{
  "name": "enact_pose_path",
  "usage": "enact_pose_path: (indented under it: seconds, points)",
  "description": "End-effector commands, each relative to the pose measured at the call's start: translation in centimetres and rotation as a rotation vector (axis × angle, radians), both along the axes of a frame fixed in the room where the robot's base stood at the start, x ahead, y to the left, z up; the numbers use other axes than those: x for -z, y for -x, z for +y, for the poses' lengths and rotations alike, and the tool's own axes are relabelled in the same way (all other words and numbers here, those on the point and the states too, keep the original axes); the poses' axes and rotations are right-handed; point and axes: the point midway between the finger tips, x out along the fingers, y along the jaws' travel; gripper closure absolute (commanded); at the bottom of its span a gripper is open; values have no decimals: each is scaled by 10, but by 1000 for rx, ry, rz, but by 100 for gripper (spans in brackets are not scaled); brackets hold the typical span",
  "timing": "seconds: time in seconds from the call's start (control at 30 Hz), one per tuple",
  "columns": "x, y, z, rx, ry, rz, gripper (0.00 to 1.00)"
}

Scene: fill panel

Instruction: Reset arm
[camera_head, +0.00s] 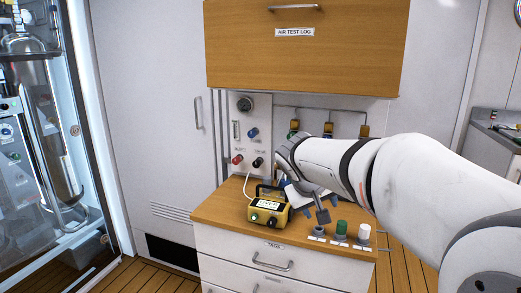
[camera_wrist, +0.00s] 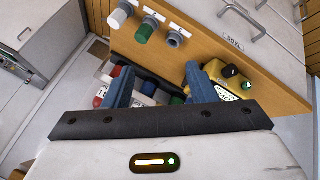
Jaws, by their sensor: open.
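My white arm reaches in from the right in the head view, with my gripper (camera_head: 312,207) pointing down over the wooden counter (camera_head: 222,211). In the wrist view my gripper (camera_wrist: 160,84) shows two blue-grey fingers spread wide apart, with nothing held between them. A yellow device (camera_head: 266,216) with a display and knobs stands on the counter left of my gripper. It also shows in the wrist view, right of the fingers (camera_wrist: 232,75).
Green (camera_head: 341,227) and white (camera_head: 364,231) capped items stand at the counter's right front, close to my gripper. A fill panel (camera_head: 246,135) with knobs and a gauge is behind. A wooden cabinet (camera_head: 305,60) hangs above. Wood floor is free at the lower left.

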Motion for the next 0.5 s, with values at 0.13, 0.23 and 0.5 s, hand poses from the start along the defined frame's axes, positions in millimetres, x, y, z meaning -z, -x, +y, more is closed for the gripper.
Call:
enact_pose_path:
  seconds: [0.13,0.23,0.5]
  points:
    - [-29,76,-18,45,-120,102,48]
    - [-34,125,-21,71,-207,161,48]
    - [-33,215,-13,122,-389,250,48]
